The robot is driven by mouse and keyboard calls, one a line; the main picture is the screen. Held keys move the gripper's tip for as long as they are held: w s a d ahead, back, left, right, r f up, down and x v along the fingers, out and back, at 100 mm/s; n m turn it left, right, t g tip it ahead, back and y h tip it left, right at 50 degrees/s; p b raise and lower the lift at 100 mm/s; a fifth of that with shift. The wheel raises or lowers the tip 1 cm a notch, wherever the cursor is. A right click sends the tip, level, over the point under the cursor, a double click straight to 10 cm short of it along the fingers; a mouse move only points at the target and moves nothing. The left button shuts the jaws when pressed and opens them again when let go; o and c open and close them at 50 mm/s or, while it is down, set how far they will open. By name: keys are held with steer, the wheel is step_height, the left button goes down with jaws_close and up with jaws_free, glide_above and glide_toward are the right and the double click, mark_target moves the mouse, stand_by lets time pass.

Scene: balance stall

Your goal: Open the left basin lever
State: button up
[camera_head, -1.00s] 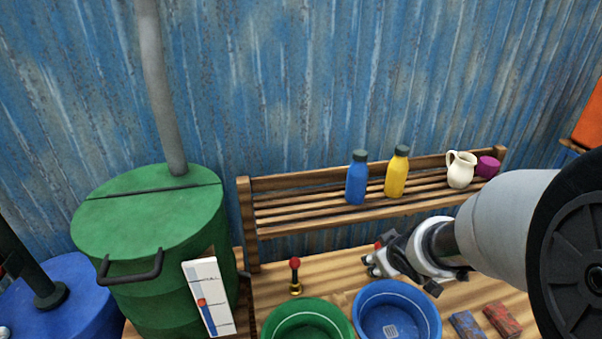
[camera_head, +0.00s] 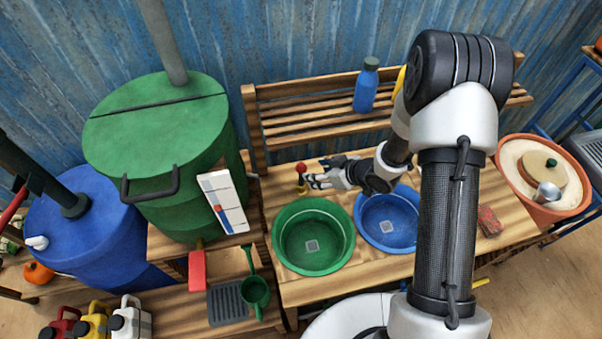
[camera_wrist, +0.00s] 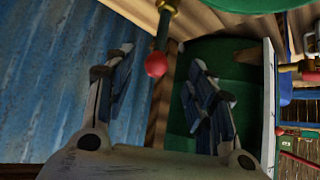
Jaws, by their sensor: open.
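The left basin lever (camera_head: 301,169) has a round red knob on a short stem and stands behind the green basin (camera_head: 281,262). In the wrist view its red knob (camera_wrist: 155,64) shows between my two fingertips, with the stem running up from it. My gripper (camera_head: 312,181) is open and empty, pointing left just beside the lever in the head view. I cannot tell whether a finger touches the lever. The fingers also show in the wrist view (camera_wrist: 160,62), spread on both sides of the knob. The right basin's lever is hidden in the head view.
The blue basin (camera_head: 363,236) sits to the right of the green one, below my arm. A green barrel (camera_head: 205,140) with a white gauge panel (camera_head: 222,203) stands at left. A slatted shelf (camera_head: 290,118) holding a blue bottle (camera_head: 366,88) is behind.

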mark_target(301, 173)
steer(key=b+x, duration=0.1)
steer(key=x, duration=1)
steer(key=shift+b, duration=0.3)
steer(key=shift+c, duration=0.4)
jaws_close()
